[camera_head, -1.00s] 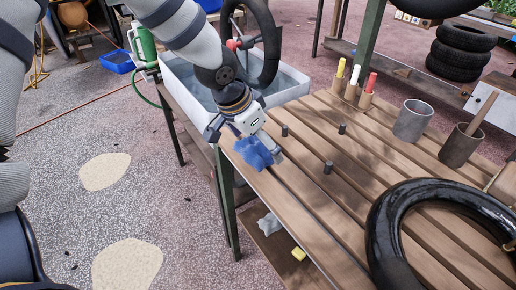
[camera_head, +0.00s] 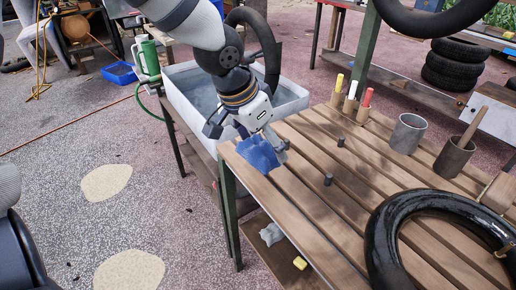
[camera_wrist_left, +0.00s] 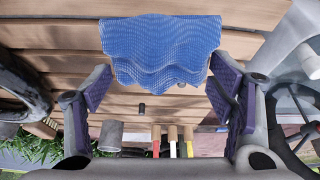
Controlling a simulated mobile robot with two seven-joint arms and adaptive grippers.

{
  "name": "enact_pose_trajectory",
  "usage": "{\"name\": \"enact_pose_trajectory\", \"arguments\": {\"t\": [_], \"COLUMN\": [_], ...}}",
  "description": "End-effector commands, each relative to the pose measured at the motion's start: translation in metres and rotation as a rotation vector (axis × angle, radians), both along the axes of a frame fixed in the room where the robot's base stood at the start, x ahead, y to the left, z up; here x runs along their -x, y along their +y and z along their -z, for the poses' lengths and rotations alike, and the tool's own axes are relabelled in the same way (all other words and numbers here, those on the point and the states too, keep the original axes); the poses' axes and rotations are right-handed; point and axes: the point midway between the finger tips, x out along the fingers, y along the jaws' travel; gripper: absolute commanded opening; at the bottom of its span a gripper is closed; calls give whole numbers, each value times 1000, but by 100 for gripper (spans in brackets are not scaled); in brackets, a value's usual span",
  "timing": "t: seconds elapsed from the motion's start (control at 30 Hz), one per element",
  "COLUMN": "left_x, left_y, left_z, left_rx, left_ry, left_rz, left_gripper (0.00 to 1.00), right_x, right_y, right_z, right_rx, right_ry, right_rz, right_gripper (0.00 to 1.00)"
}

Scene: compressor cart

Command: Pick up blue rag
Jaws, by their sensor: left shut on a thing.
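The blue rag (camera_head: 258,155) hangs from my left gripper (camera_head: 252,138) over the near left corner of the slatted wooden table (camera_head: 310,215). In the left wrist view the rag (camera_wrist_left: 162,50) looks like a crumpled, textured cloth across the top. The left gripper (camera_wrist_left: 160,105) is shut on the rag, its purple-padded fingers at either side. I cannot tell exactly how far the rag is above the slats. My right gripper is not in view.
A white water basin (camera_head: 190,95) with a tyre in it adjoins the table's far left. Dark pegs, three colored markers, a grey cup (camera_head: 407,134), a brown cup (camera_head: 453,158) and a black tyre (camera_head: 385,245) are on the table. A lower shelf holds a grey rag (camera_head: 271,234) and a yellow item (camera_head: 300,263).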

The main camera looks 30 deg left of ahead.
Motion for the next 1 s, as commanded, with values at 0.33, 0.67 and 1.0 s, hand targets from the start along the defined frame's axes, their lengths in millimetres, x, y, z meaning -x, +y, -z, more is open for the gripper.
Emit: {"name": "enact_pose_trajectory", "arguments": {"t": [0.33, 0.67, 1.0], "left_x": [71, 80, 80], "left_y": [-57, -65, -64], "left_z": [-50, -58, -58], "left_rx": [11, 2, -1], "left_ry": [10, -3, -5], "left_rz": [11, 3, 0], "left_gripper": [49, 49, 58], "right_x": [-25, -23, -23], "right_y": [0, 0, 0], "right_z": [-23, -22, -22], "right_rx": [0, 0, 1], "right_ry": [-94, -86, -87], "right_rz": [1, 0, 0], "right_gripper": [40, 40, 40]}}
